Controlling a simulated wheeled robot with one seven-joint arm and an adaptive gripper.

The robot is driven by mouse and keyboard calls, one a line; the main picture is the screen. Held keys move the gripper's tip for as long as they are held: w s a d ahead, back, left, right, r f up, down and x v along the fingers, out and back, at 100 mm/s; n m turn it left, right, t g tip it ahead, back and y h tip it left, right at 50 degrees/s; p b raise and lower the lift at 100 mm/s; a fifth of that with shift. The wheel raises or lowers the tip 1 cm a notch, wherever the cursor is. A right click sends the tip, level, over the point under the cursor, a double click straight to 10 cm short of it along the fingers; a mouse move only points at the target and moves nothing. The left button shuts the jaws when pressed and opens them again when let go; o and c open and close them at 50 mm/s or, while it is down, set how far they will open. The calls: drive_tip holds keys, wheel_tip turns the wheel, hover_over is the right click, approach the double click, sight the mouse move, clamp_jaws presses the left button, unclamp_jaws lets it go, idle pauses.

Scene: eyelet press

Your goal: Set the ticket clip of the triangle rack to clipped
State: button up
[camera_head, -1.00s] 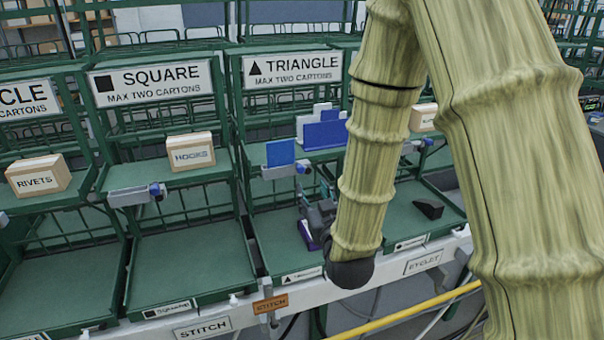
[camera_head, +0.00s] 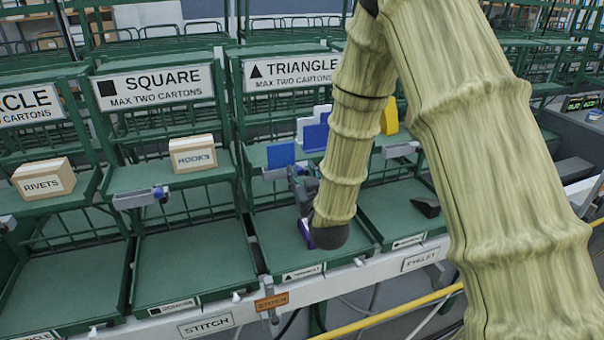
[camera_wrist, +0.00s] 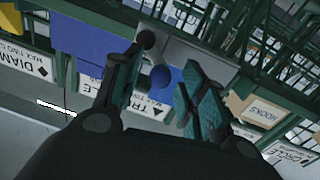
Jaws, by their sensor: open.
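The triangle rack carries a sign (camera_head: 292,70) reading TRIANGLE. In the head view my gripper (camera_head: 304,188) covers the clip's right end.
The square rack on the left has a similar clip (camera_head: 140,197) and a HOOKS carton (camera_head: 192,154). A black wedge (camera_head: 427,207) lies to the right.

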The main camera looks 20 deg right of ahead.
clamp_jaws()
drive_tip(key=shift+f, duration=0.1)
drive_tip(key=shift+a+f+n+b, duration=0.1)
drive_tip(key=shift+f+n+b, duration=0.25)
drive_tip(key=shift+b, duration=0.5)
drive_tip(key=shift+a+r+n+b, duration=0.1)
drive_tip(key=shift+n+b, duration=0.6)
drive_tip(key=shift+n, duration=0.05)
unclamp_jaws()
